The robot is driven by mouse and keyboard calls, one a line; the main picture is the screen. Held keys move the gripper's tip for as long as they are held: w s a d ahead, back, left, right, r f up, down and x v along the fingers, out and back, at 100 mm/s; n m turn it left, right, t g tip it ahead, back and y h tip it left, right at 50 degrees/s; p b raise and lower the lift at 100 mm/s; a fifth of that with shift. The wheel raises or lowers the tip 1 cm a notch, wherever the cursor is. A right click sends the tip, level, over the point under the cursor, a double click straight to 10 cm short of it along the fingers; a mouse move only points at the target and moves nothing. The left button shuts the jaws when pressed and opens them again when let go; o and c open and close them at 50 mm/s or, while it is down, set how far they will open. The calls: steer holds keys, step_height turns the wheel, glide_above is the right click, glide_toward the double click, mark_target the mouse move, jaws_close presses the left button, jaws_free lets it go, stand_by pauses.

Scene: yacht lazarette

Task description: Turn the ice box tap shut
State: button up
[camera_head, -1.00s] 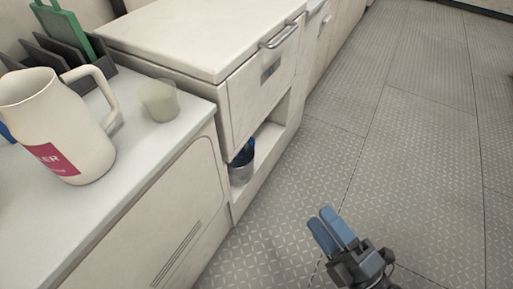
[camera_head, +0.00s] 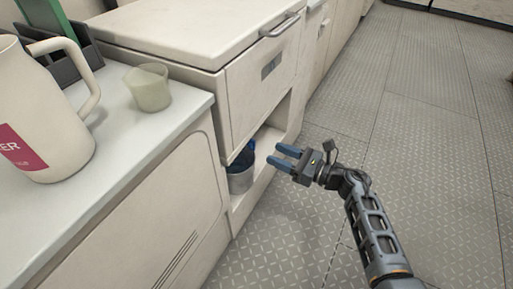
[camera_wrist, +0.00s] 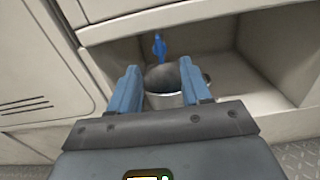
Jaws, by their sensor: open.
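The ice box (camera_head: 262,75) is a cream cabinet with a lid and a metal handle. Below its front is an open recess. A blue tap (camera_wrist: 159,46) hangs under the box in that recess; in the head view it is a small, partly hidden blue shape (camera_head: 247,153). A metal pot (camera_wrist: 168,98) stands below the tap, and also shows in the head view (camera_head: 240,181). My gripper (camera_head: 278,154) is open and empty in front of the recess, pointing in. In the wrist view its blue fingers (camera_wrist: 158,72) stand either side of the tap and pot, apart from both.
At left, a counter (camera_head: 150,145) holds a cream jug (camera_head: 45,125), a translucent cup (camera_head: 148,88) and a dark rack (camera_head: 75,66) with a green board. The patterned floor (camera_head: 430,150) at right is clear.

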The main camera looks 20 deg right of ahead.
mark_target(251, 144)
steer(key=b+x, duration=0.2)
steer(key=x, duration=0.5)
steer(key=shift+w, duration=0.2)
steer(key=shift+a, duration=0.15)
steer(key=shift+c, duration=0.2)
jaws_close()
